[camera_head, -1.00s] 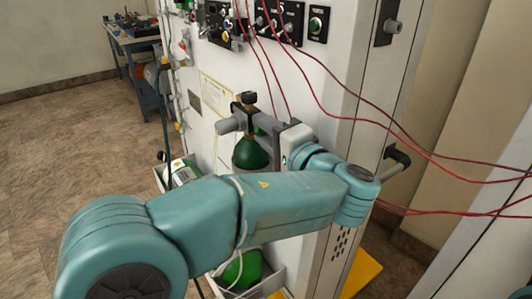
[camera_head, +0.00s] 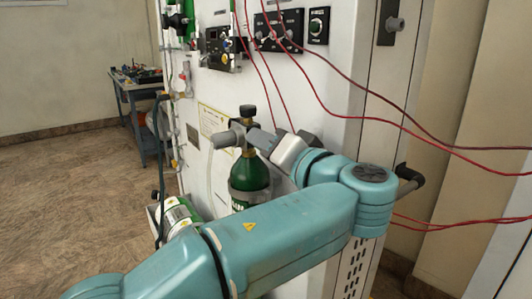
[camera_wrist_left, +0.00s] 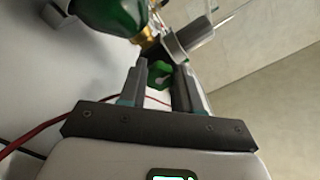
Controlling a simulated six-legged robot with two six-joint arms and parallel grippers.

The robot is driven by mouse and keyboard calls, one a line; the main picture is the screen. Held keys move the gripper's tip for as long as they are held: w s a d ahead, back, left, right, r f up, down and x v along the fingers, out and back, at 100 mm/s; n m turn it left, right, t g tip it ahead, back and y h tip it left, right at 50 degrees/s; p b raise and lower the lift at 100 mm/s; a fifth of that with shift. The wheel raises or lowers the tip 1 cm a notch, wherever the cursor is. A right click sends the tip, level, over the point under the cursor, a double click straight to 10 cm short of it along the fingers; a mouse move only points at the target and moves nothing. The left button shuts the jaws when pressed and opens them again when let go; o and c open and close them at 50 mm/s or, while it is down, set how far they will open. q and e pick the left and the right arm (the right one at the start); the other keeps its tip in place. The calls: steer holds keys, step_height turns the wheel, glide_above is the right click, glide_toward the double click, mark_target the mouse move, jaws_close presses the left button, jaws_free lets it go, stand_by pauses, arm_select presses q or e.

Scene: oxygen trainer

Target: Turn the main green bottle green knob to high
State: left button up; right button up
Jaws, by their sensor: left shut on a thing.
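The main green bottle (camera_head: 251,174) stands upright against the white cabinet, with a grey and brass valve (camera_head: 233,134) and a black top knob (camera_head: 247,111). In the left wrist view the bottle (camera_wrist_left: 108,14) is at the upper left. The green knob (camera_wrist_left: 160,73) shows between the fingertips of my left gripper (camera_wrist_left: 160,80). The gripper is shut on this knob. In the head view my left gripper (camera_head: 262,142) reaches the valve from the right, and the green knob is hidden there. Its setting cannot be read. My right gripper is not in view.
Red hoses (camera_head: 345,110) hang across the right side, near my left arm. A control panel (camera_head: 279,30) is above on the white cabinet (camera_head: 330,85). A green-and-white cylinder (camera_head: 178,218) lies low at left. A blue workbench (camera_head: 137,88) stands far left; floor between is clear.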

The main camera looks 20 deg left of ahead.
arm_select(q)
steer(key=shift+f, duration=0.1)
stand_by(0.4)
steer(key=o, duration=1.1)
steer(key=shift+c, duration=0.2)
